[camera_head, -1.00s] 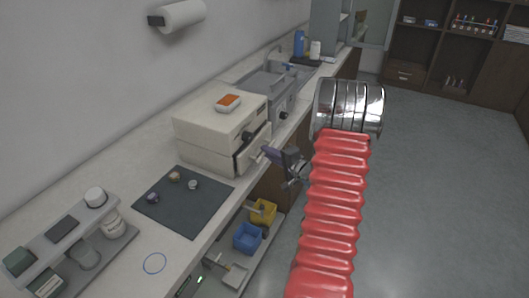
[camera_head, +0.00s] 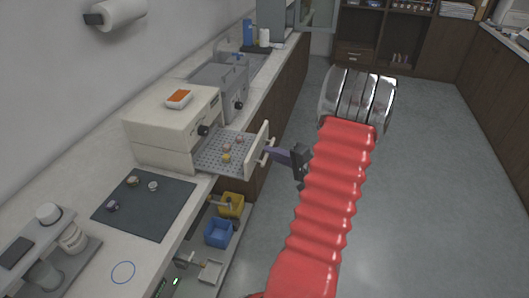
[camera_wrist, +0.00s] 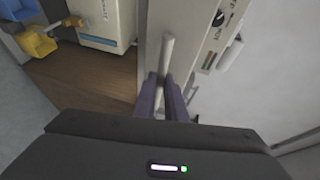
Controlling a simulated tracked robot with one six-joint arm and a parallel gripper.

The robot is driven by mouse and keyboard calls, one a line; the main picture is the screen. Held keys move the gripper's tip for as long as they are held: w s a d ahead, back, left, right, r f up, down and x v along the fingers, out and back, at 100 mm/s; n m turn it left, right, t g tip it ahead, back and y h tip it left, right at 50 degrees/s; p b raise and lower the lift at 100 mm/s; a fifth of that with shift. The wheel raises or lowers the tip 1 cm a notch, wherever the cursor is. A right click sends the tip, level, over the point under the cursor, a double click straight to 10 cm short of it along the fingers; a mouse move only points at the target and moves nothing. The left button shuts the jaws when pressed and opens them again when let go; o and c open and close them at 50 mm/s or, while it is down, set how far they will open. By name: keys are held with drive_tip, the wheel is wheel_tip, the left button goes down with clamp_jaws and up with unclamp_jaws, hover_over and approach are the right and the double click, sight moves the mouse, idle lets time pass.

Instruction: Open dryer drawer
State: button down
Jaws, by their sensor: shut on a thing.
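The dryer (camera_head: 170,125) is a cream box on the counter with an orange-topped item on it. Its drawer (camera_head: 215,152) is pulled well out over the counter's front edge, showing a perforated tray with several small pieces on it. My gripper (camera_head: 272,155) is at the drawer front, its purple fingers closed on the drawer handle (camera_wrist: 166,60). In the wrist view my gripper (camera_wrist: 163,98) has a finger on each side of the handle bar. The fingertips' contact with the bar is partly hidden in the head view.
A dark mat (camera_head: 145,204) with several small pieces lies on the counter. A yellow bin (camera_head: 231,204) and a blue bin (camera_head: 218,233) sit below the drawer. A grey machine (camera_head: 222,88) stands beyond the dryer. The floor to the right is clear.

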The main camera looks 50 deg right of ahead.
drive_tip(key=shift+s+f, duration=0.1)
drive_tip(key=shift+f, duration=0.1)
drive_tip(key=c, duration=2.2)
unclamp_jaws()
drive_tip(key=o, duration=0.4)
drive_tip(key=shift+r, duration=0.1)
drive_tip(key=s, duration=0.4)
drive_tip(key=s+r, duration=0.1)
drive_tip(key=s, duration=0.4)
drive_tip(key=s+r, duration=0.1)
drive_tip(key=s, duration=0.3)
drive_tip(key=shift+s+a+r, duration=0.25)
drive_tip(key=shift+a, duration=0.15)
